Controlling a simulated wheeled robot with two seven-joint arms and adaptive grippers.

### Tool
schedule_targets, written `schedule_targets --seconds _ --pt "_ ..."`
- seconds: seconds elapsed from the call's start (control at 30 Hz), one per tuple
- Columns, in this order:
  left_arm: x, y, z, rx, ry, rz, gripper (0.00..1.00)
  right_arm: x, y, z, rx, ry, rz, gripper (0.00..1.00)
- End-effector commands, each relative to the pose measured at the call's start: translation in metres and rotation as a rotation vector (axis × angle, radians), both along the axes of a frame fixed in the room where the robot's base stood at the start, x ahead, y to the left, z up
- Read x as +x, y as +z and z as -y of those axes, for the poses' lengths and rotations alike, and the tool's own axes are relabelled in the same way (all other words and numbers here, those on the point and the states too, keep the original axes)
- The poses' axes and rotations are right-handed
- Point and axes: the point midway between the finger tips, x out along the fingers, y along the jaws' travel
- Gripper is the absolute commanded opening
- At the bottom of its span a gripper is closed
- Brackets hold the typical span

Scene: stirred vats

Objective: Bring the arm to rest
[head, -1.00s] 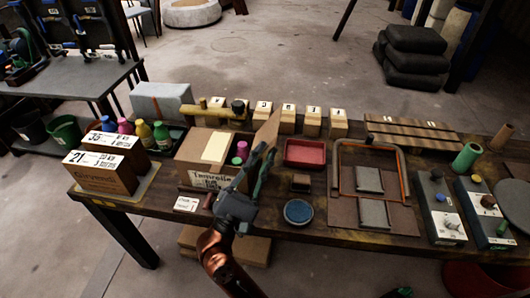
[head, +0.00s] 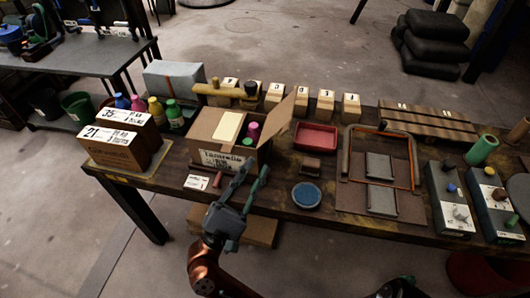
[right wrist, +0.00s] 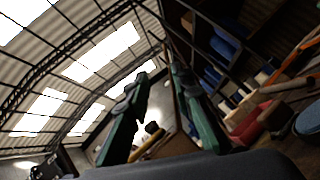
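My right gripper (head: 249,180) is in front of the open cardboard box (head: 197,157) on the table, at the table's front edge. Its two green fingers stand apart with nothing between them, and the right wrist view also shows the fingers (right wrist: 150,95) spread and empty. The copper-coloured arm link below it is mine. The box holds pink and green bottles (head: 252,133) and a pale yellow card. My left gripper does not show in the head view.
On the table (head: 265,205) are a blue round dish (head: 306,195), a red tray (head: 316,137), a small brown block (head: 307,167) and a framed mat (head: 345,198). Two control boxes (head: 449,203) stand at the right. Stacked boxes (head: 108,153) stand at the left. Open floor lies in front.

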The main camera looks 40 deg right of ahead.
Motion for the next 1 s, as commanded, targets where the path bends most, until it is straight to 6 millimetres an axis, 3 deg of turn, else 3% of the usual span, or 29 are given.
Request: schedule_targets --seconds 0.2,0.8,1.0 --pt "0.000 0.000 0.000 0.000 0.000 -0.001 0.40 -0.001 -0.011 -0.013 0.000 -0.001 -0.001 0.22" --pt "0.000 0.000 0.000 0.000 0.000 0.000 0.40 -0.001 -0.011 -0.014 -0.007 -0.002 -0.008 0.22" --pt "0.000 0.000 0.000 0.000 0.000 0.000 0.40 0.014 -0.007 -0.025 -0.210 -0.024 -0.220 0.22"
